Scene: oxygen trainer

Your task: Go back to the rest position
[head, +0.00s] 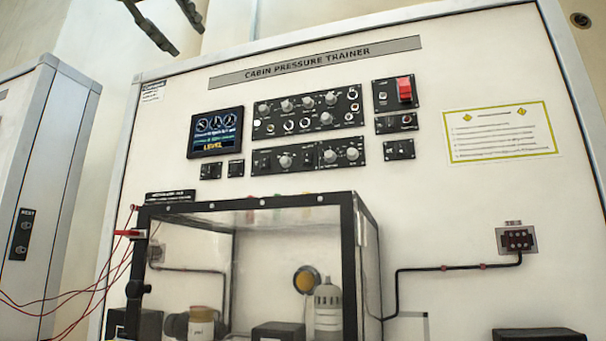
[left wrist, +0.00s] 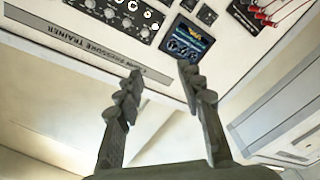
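My left gripper (head: 186,41) shows at the top left of the head view, in front of the wall and above the trainer panel. Only its dark fingers are in the picture. In the left wrist view the two fingers of the left gripper (left wrist: 160,72) stand apart with nothing between them. The gripper is open and empty. My right gripper is in neither view. The cabin pressure trainer panel (head: 440,210) fills most of the head view, and its top part (left wrist: 100,55) also shows upside down in the left wrist view.
A clear chamber with a black frame (head: 348,250) stands before the panel, holding several objects. A lit screen (head: 216,131), knobs and a red switch cover (head: 404,89) are on the panel. Red wires (head: 90,295) hang at left beside a grey cabinet (head: 50,190).

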